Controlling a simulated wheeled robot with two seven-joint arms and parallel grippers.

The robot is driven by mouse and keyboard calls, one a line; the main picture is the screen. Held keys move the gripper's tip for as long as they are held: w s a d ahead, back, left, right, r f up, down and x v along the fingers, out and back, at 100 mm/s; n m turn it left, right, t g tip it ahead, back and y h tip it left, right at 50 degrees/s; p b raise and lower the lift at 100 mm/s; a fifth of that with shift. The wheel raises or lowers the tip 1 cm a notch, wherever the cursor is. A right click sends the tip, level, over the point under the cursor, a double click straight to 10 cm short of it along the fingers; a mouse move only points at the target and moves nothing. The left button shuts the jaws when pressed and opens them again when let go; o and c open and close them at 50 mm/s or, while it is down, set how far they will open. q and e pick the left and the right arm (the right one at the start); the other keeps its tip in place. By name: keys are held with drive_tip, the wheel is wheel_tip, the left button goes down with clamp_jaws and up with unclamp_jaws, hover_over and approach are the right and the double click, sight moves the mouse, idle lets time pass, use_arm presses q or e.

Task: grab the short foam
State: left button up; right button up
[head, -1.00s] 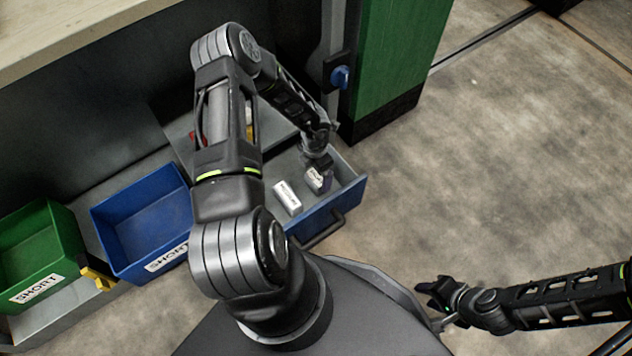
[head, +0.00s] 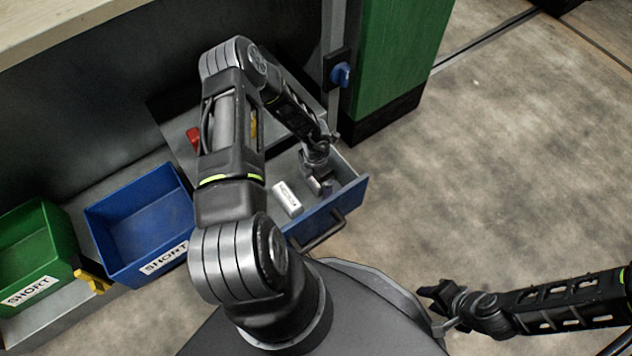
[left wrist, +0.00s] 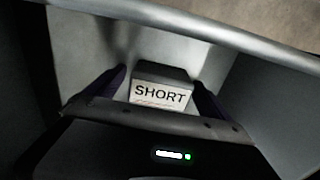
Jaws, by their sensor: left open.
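The short foam (left wrist: 160,88) is a grey-white block whose front label reads SHORT. In the left wrist view it stands in the drawer between the two dark fingers of my left gripper (left wrist: 163,92), with a finger on each side. The fingers are open and not closed on it. In the head view my left gripper (head: 319,182) is low inside the open blue drawer (head: 335,212) and largely hides the foam. My right gripper (head: 430,296) is away at the lower right, over the floor, and its jaw opening is unclear.
Another white labelled block (head: 286,197) lies in the drawer, left of my left gripper. A blue bin (head: 135,225) and a green bin (head: 35,255), both labelled SHORT, stand at the left. A green cabinet side (head: 395,60) rises behind the drawer.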

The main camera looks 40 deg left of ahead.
use_arm(q)
drive_tip(key=shift+c, duration=0.5)
drive_tip(key=c, duration=1.3)
drive_tip(key=shift+r, duration=0.1)
